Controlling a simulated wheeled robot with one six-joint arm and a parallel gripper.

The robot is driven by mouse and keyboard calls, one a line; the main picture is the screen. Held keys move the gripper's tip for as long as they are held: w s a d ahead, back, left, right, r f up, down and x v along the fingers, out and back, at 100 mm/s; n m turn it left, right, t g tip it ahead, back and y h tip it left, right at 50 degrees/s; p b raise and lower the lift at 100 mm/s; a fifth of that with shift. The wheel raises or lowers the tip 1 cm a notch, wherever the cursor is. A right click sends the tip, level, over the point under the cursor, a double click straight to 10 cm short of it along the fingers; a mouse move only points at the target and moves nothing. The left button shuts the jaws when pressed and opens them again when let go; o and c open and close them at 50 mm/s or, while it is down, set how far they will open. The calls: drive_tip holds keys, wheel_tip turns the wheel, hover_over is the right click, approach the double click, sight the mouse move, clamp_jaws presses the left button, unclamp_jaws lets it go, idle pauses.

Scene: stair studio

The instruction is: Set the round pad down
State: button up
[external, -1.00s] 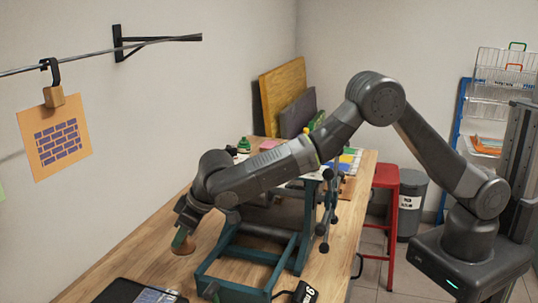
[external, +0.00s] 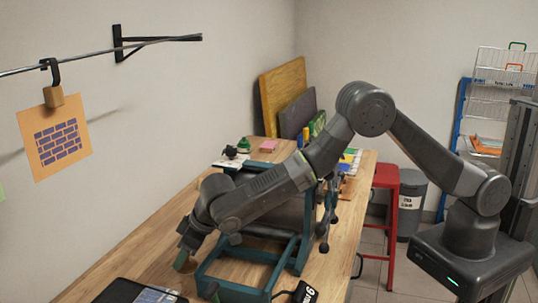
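My gripper (external: 186,246) points down over the wooden table, left of the teal metal frame. A small brown round pad (external: 185,266) shows at its fingertips, low over or against the table top; I cannot tell whether it touches. The green-tinted fingers hide part of the pad. The pad has moved along with the fingers, so my gripper appears shut on it.
The teal frame (external: 238,284) stands close to the right of my gripper. A black tray (external: 118,291) lies at the front left. Bare table (external: 140,253) is to the left. A small green-topped item (external: 244,144) and a pink block (external: 268,146) are at the back.

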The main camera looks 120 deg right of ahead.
drive_tip(key=shift+r, duration=0.2)
drive_tip(key=b+v, duration=0.2)
drive_tip(key=v, duration=1)
drive_tip(key=shift+d+f, duration=0.1)
drive_tip(key=shift+f, duration=0.05)
drive_tip(key=p+x, duration=0.2)
drive_tip(key=x, duration=1)
idle(0.4)
